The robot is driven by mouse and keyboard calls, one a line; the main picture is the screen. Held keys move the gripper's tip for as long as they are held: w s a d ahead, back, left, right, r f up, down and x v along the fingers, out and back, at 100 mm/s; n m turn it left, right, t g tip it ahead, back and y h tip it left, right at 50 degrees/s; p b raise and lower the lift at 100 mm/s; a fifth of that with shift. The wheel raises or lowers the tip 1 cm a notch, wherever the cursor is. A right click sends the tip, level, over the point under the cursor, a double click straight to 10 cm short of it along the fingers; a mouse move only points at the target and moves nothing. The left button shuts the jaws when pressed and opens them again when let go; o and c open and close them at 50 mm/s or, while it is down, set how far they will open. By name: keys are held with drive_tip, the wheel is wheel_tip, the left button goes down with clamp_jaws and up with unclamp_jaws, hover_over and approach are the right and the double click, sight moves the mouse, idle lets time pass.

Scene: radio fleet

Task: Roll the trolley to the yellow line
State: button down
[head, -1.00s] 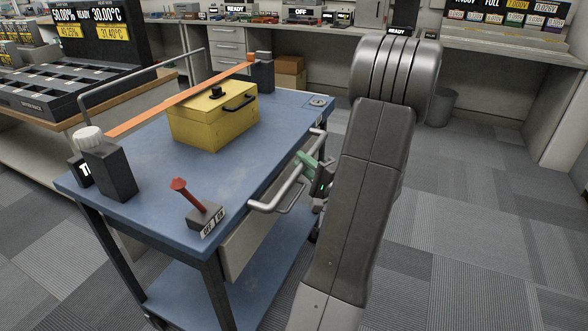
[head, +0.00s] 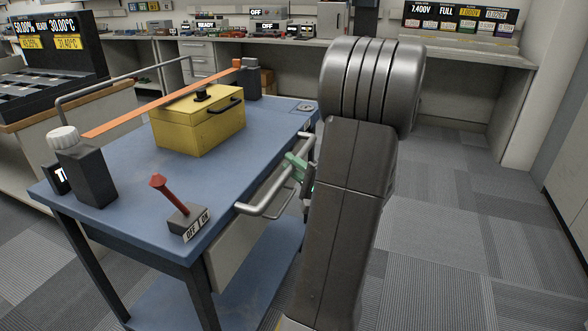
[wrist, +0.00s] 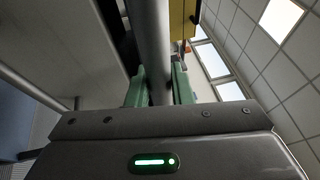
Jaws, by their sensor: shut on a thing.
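The blue-topped trolley (head: 130,215) stands at the left of the head view, with a lower blue shelf (head: 185,295). A grey side handle (head: 262,205) sticks out from its right side. My gripper (head: 298,170) is at this handle, partly hidden by my arm. In the wrist view, the green fingers of my gripper (wrist: 157,88) are shut on the handle bar (wrist: 151,35), one on each side. On the trolley top are a yellow box (head: 190,135), a red lever switch (head: 178,205) and an orange strap (head: 150,102). I cannot make out the yellow line.
A bench with a black rack (head: 45,85) stands left, close beyond the trolley. A long counter (head: 455,55) with devices runs along the back wall. The carpet floor (head: 440,240) to the right is clear. A pale wall panel (head: 530,105) stands at the far right.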

drive_tip(key=shift+d, duration=0.1)
idle(0.3)
drive_tip(key=c, duration=1.3)
unclamp_jaws()
drive_tip(key=p+v, duration=0.1)
drive_tip(key=v, duration=1.2)
drive_tip(key=shift+s+d+f, duration=0.2)
drive_tip(key=shift+s+d, duration=0.05)
drive_tip(key=shift+s, duration=0.05)
drive_tip(key=b+x, duration=0.1)
drive_tip(key=x, duration=1.3)
drive_tip(key=shift+r, duration=0.1)
